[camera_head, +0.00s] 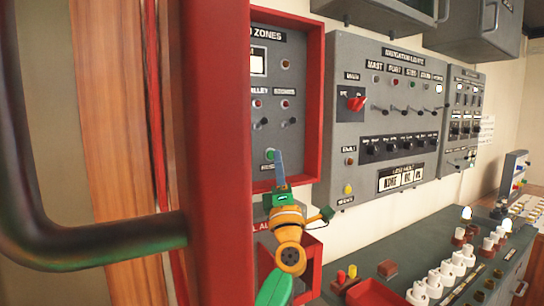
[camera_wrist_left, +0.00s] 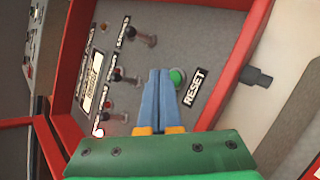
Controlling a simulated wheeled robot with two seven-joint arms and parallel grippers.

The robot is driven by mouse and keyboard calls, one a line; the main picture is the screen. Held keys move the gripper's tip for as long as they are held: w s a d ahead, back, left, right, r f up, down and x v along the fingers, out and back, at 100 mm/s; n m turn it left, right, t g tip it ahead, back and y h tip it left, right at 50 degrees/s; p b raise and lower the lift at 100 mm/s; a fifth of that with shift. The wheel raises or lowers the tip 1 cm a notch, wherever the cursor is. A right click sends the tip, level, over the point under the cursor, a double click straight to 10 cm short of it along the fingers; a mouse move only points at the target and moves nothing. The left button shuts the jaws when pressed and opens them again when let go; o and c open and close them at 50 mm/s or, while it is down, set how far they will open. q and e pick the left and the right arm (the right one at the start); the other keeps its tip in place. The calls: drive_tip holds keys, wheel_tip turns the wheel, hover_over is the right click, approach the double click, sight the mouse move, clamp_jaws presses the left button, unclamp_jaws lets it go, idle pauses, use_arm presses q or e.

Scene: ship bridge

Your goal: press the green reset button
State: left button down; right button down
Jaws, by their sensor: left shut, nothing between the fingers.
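The green reset button (camera_head: 270,154) sits low on a grey panel (camera_head: 268,95) inside a red-framed box. My right gripper is not in view.
The red frame (camera_head: 316,100) stands out around the panel, which carries several small levers (camera_wrist_left: 126,78). A navigation lights panel (camera_head: 390,110) is to the right, above a console (camera_head: 430,250) with several knobs.

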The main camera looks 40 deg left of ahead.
use_arm(q)
drive_tip(key=shift+a, duration=0.1)
drive_tip(key=shift+w+a, duration=0.15)
drive_tip(key=shift+a, duration=0.15)
drive_tip(key=shift+w+a, duration=0.15)
drive_tip(key=shift+a, duration=0.2)
idle(0.7)
drive_tip(key=shift+d+r+p, duration=0.1)
drive_tip(key=shift+d+p, duration=0.2)
drive_tip(key=shift+d, duration=0.15)
drive_tip(key=shift+s+d, duration=0.25)
drive_tip(key=shift+s, duration=0.05)
